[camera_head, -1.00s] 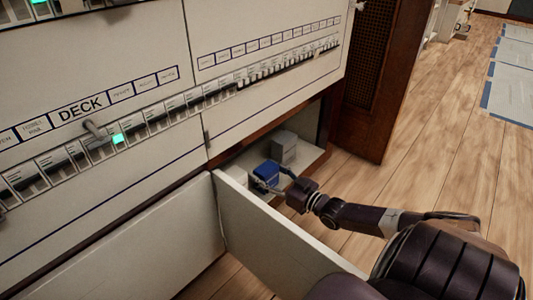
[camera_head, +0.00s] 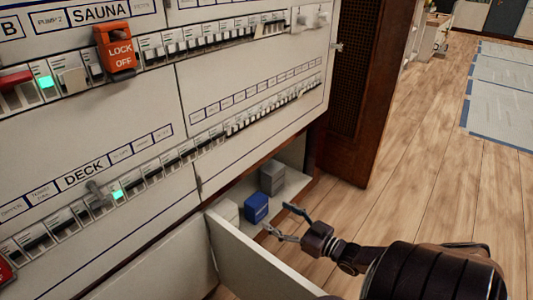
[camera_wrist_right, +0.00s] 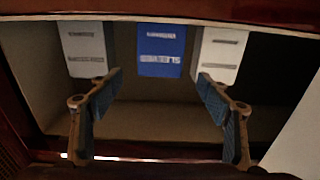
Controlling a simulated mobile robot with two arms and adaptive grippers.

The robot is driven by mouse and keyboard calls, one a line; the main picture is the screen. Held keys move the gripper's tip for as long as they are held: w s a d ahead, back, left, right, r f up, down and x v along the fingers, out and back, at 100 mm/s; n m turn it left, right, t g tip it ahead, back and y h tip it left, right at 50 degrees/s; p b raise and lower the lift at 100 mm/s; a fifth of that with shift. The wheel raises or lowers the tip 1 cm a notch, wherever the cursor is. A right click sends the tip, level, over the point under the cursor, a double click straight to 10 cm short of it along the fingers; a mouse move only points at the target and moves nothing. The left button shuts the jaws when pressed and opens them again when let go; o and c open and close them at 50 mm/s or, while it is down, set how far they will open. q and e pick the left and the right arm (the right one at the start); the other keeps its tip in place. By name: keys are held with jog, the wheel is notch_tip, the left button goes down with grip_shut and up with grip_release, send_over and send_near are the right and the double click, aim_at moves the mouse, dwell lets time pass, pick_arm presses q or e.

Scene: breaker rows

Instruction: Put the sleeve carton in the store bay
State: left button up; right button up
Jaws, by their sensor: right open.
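A blue carton (camera_head: 256,206) stands in the open bay (camera_head: 293,184) low under the breaker panels, between a grey carton (camera_head: 272,177) and a white carton (camera_head: 226,211). No readable label shows which is the sleeve carton. In the wrist view the blue carton (camera_wrist_right: 162,50) sits in the middle, the grey one (camera_wrist_right: 83,48) left and the white one (camera_wrist_right: 220,53) right. My right gripper (camera_head: 276,218) is open and empty just outside the cartons, facing the blue one, apart from it. My left gripper is not in view.
A pale open flap (camera_head: 255,262) stands out at the near side of the bay. A brown door with a mesh panel (camera_head: 365,75) stands at its far side. A red lock-off tag (camera_head: 118,50) and breaker rows are above.

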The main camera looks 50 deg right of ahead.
jog(key=shift+s+d+p, duration=0.1)
jog(key=shift+s+p, duration=0.25)
jog(key=shift+s, duration=0.9)
